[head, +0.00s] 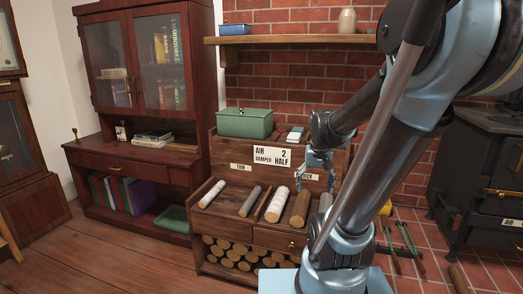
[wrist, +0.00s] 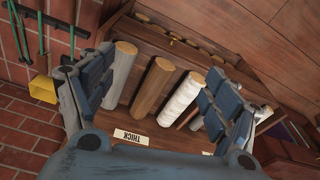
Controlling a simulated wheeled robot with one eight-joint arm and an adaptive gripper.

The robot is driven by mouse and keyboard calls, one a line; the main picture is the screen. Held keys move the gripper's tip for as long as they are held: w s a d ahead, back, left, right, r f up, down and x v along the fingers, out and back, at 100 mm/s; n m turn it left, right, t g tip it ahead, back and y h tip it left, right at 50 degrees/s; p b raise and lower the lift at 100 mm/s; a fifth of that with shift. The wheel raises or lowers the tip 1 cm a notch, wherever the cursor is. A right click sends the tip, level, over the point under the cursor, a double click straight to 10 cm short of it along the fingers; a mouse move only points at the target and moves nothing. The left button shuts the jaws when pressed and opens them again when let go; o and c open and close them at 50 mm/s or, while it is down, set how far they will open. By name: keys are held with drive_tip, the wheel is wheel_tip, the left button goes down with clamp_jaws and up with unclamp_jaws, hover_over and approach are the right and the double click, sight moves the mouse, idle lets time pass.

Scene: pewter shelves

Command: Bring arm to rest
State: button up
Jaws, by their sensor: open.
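My gripper (head: 318,170) hangs over the right part of the wooden log stand (head: 228,193), its fingers pointing down. In the wrist view my gripper (wrist: 150,105) is open, with its two fingers spread and nothing between them touching either one. Beyond the fingers lie a grey log (wrist: 120,75), a brown log (wrist: 153,86) and a white log (wrist: 182,106). In the head view the white log (head: 277,204) and the brown log (head: 299,208) lie on the stand's sloped tray. My arm hides part of the stand's right side.
A green box (head: 245,123) and a card reading "AIR DAMPER 2 HALF" (head: 272,156) are on the stand. A black stove (head: 483,185) stands at right, a wooden cabinet (head: 118,168) at left. A shelf (head: 290,39) crosses the brick wall. The floor at front left is clear.

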drive_tip(key=s+f+n, duration=0.1)
drive_tip(key=s+f, duration=0.3)
drive_tip(key=s, duration=0.7)
drive_tip(key=shift+s+t, duration=0.4)
